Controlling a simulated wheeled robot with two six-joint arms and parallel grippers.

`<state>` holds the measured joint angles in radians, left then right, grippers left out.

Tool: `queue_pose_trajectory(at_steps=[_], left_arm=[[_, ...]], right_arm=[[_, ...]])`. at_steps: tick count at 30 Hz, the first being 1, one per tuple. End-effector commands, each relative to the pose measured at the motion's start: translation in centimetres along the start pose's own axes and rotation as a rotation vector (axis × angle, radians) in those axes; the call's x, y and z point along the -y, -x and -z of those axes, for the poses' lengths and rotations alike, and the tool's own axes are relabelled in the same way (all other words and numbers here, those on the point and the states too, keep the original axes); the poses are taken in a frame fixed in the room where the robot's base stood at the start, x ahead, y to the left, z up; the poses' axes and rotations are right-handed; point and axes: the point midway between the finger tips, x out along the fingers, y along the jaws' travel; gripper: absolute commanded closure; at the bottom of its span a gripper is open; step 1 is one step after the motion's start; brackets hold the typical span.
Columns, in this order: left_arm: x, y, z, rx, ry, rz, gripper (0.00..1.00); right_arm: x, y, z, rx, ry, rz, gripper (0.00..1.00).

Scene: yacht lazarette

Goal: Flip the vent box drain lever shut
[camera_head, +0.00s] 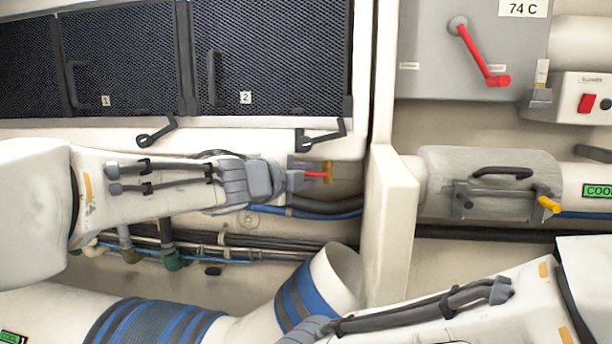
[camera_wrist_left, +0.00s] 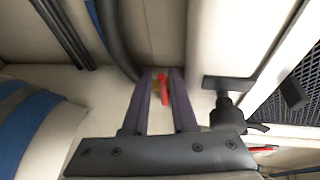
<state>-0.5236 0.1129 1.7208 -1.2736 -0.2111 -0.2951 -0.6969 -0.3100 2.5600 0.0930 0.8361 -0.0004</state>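A small red lever (camera_head: 316,174) on a brass-coloured valve body (camera_head: 327,173) sits low on the white wall, below the mesh panels; it appears to be the drain lever. In the head view it points left from the valve, roughly level. My left gripper (camera_head: 308,173) reaches it from the left, fingers around it. In the left wrist view the red lever (camera_wrist_left: 163,88) shows between the two dark fingers of the left gripper (camera_wrist_left: 162,82), with gaps visible beside it. My right arm comes in at the lower right; its fingers are outside the picture.
Mesh panels (camera_head: 120,50) with black latches (camera_head: 322,135) hang above the left arm. Dark hoses (camera_head: 310,209) run just below the valve. A white partition (camera_head: 390,220) stands right of it. A larger red lever (camera_head: 478,52) is on the grey box (camera_head: 420,40).

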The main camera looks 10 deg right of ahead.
Motion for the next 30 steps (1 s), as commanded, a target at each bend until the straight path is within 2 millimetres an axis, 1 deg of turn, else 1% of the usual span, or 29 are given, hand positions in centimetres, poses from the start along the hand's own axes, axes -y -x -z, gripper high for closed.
queue_pose_trajectory(at_steps=[1,13,17,20,30], left_arm=[[0.6,0.1,0.0,0.0,0.0,0.01,0.59],[0.8,0.2,0.0,-0.001,0.0,0.014,0.59],[0.5,0.1,0.0,-0.004,0.014,0.02,0.59],[0.1,0.1,0.0,-0.012,0.053,0.035,0.59],[-1.7,-0.3,0.0,-0.067,0.316,0.121,0.59]], right_arm=[[0.0,0.1,0.0,0.0,0.0,0.0,1.0],[0.0,0.1,0.0,0.0,0.0,0.0,1.0],[0.0,-0.4,0.0,0.0,0.0,0.0,1.0],[-0.1,-1.5,-0.1,0.0,0.0,0.0,1.0],[-0.5,-7.2,-0.4,0.0,0.0,0.0,1.0]])
